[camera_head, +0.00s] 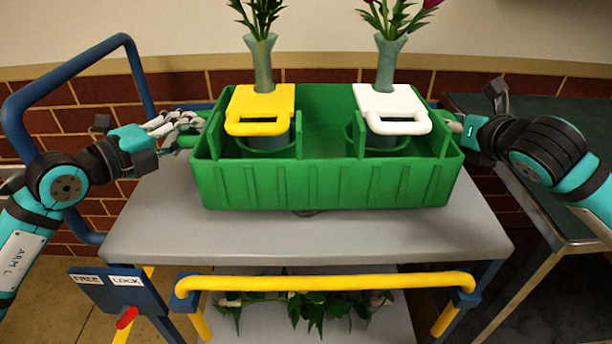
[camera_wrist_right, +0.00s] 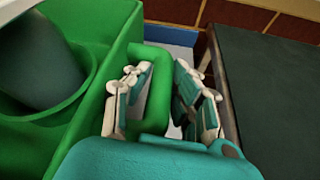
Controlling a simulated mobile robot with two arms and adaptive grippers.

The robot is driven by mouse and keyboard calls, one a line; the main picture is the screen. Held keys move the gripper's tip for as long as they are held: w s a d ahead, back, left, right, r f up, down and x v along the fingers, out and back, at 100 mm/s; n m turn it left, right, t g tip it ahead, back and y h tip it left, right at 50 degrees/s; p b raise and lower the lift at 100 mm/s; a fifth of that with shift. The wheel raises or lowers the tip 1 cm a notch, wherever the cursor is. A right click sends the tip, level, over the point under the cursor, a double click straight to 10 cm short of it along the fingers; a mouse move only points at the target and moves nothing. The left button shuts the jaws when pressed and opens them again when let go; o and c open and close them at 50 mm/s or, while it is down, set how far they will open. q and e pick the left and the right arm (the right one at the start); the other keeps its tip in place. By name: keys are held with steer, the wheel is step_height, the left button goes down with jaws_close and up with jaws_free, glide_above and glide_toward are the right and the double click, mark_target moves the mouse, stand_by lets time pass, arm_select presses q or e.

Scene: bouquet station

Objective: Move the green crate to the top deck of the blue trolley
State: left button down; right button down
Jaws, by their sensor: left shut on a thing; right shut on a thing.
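The green crate (camera_head: 325,187) is level over the grey top deck (camera_head: 150,215) of the blue trolley. I cannot tell whether its bottom touches the deck; a small dark patch shows under its front edge. It holds two grey-green vases with flowers, one with a yellow handled collar (camera_head: 262,105), the other with a white one (camera_head: 391,107). My left gripper (camera_head: 190,128) is shut on the crate's left end handle. My right gripper (camera_head: 456,126) is shut on the right end handle; the right wrist view shows its fingers (camera_wrist_right: 162,100) on both sides of the green handle.
A dark green-topped table (camera_head: 560,112) stands at the right, close to the trolley. A blue push handle (camera_head: 68,72) rises at the left. A FREE/LOCK panel (camera_head: 95,287) with a red-tipped lever and a yellow bar (camera_head: 330,283) are at the front. Leafy plants lie on the lower shelf.

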arm_select(q)
steer(key=shift+a+r, duration=0.15)
steer(key=shift+r, duration=0.25)
arm_select(e)
steer(key=shift+d+r, duration=0.1)
steer(key=shift+r, duration=0.3)
